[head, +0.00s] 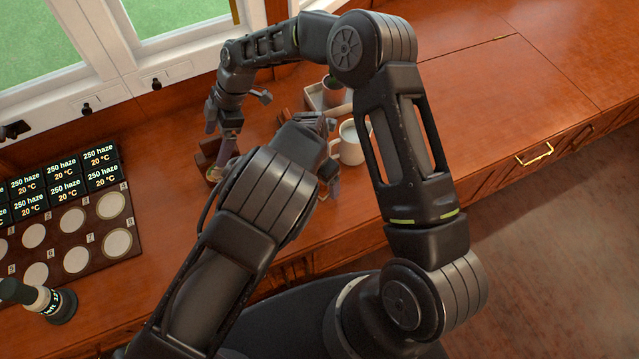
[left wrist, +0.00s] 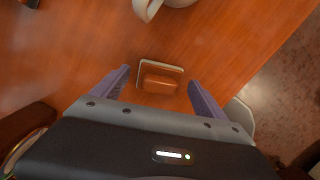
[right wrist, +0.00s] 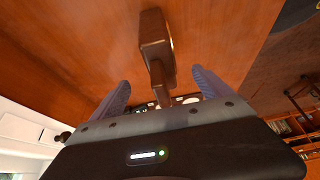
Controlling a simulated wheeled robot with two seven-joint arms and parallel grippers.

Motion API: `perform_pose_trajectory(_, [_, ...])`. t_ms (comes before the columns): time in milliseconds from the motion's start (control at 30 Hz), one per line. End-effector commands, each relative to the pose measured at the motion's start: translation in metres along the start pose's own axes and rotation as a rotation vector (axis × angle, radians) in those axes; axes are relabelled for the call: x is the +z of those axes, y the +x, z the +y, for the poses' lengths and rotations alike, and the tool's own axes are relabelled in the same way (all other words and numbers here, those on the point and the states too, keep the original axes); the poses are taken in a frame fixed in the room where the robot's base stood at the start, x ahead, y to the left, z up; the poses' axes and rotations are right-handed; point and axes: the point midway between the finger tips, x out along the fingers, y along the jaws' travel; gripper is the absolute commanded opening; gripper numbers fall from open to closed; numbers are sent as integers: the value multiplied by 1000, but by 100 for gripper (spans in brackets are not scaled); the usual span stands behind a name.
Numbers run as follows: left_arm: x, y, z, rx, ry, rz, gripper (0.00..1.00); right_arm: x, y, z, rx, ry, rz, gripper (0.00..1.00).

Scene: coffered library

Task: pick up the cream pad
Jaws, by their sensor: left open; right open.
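The cream pad (left wrist: 145,65) lies on the wooden counter in the left wrist view, a small rectangle with a pale rim and a brown block on top. It lies ahead of and between the spread fingers of my left gripper (left wrist: 158,90), which is open and empty. I cannot make out the pad in the head view, where my arm covers that area. There my left gripper (head: 330,182) is low beside the white mug (head: 349,150). My right gripper (head: 226,145) is open at the left; its fingers (right wrist: 158,92) straddle the line of a wooden piece (right wrist: 155,40), contact unclear.
A dark rack (head: 92,220) with round pale discs and several small labelled displays (head: 62,166) stands at the left. A black-and-white tool (head: 45,300) is in front of it. A tray (head: 318,98) with a cup is behind the mug. The counter's right side (head: 480,90) is clear.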

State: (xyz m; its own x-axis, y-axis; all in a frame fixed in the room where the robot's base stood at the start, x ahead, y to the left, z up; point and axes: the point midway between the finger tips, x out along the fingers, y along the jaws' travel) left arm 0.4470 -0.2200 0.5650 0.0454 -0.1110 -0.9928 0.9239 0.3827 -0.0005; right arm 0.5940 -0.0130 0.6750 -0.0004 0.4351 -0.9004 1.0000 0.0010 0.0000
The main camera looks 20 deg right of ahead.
Motion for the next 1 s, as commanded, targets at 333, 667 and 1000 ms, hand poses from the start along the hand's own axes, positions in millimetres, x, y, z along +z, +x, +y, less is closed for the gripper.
perform_pose_trajectory(333, [0,-1,0,0,0,-1,84,0,0,0,0,0,0,89])
perform_pose_trajectory(667, [0,-1,0,0,0,-1,70,0,0,0,0,0,0,89])
perform_pose_trajectory(1000, [0,-1,0,1,0,-1,42,0,0,0,0,0,0,89])
